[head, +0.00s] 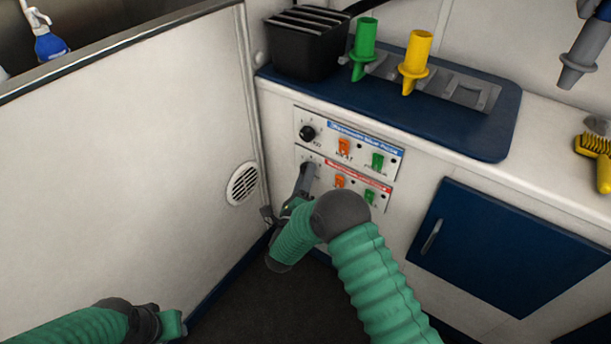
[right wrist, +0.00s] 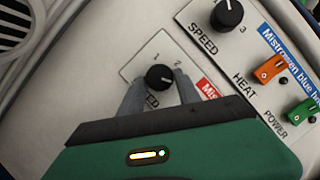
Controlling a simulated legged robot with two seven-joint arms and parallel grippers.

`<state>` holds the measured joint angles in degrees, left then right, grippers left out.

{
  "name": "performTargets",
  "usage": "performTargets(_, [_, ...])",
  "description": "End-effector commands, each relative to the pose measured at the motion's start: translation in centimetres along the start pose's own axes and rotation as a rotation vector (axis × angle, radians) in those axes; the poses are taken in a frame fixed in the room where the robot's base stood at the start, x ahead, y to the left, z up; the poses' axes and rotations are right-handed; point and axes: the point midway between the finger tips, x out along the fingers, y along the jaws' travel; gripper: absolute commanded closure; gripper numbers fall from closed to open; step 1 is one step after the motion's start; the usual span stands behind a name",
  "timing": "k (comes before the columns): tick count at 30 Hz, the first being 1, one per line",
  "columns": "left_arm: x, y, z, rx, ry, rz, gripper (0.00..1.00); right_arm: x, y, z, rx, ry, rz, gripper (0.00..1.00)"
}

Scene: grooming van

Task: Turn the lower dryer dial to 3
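The lower dryer dial (right wrist: 159,77) is a round black knob on the lower, red-labelled panel (head: 357,186). Numbers 1 and 2 show above it in the right wrist view; its pointer is hard to read. My right gripper (head: 308,172) reaches the panel and covers this dial in the head view. In the right wrist view, its two grey fingers (right wrist: 160,82) lie on either side of the dial, close against it. My left gripper (head: 172,325) is low at the left, away from the panel; its fingers are not clear.
The upper dial (head: 307,132) sits just above, beside orange and green switches on the blue-labelled panel (right wrist: 275,62). A white partition wall with a round vent (head: 242,184) stands close at the left. A blue cupboard door (head: 502,246) is at the right.

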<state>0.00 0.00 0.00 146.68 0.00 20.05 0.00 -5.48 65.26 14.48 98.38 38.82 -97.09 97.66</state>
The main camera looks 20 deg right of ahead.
Motion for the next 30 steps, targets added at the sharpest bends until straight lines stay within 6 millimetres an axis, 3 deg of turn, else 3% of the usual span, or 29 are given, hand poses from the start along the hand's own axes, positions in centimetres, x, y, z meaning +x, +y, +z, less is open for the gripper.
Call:
performTargets(1, [0.0, 0.0, 0.0, 0.0, 0.0, 0.0, 0.64, -0.1, 0.2, -0.2, -0.002, 0.002, 0.006, 0.54])
performTargets(4, [0.0, 0.0, 0.0, 0.0, 0.0, 0.0, 0.64, -0.1, 0.1, -0.1, -0.002, 0.001, 0.004, 0.41])
performTargets(16, [-0.6, 0.0, -0.1, 0.0, 0.0, 0.0, 0.64, -1.0, -0.1, 0.2, -0.001, -0.003, 0.003, 0.41])
performTargets(20, [-1.9, 0.0, -0.5, 0.0, 0.0, 0.0, 0.64, -3.7, -0.3, 0.3, -0.002, -0.003, 0.006, 0.41])
performTargets(30, [-5.1, 0.0, -1.2, 0.0, 0.0, 0.0, 0.64, -13.6, -0.1, 0.4, -0.004, -0.01, 0.007, 0.41])
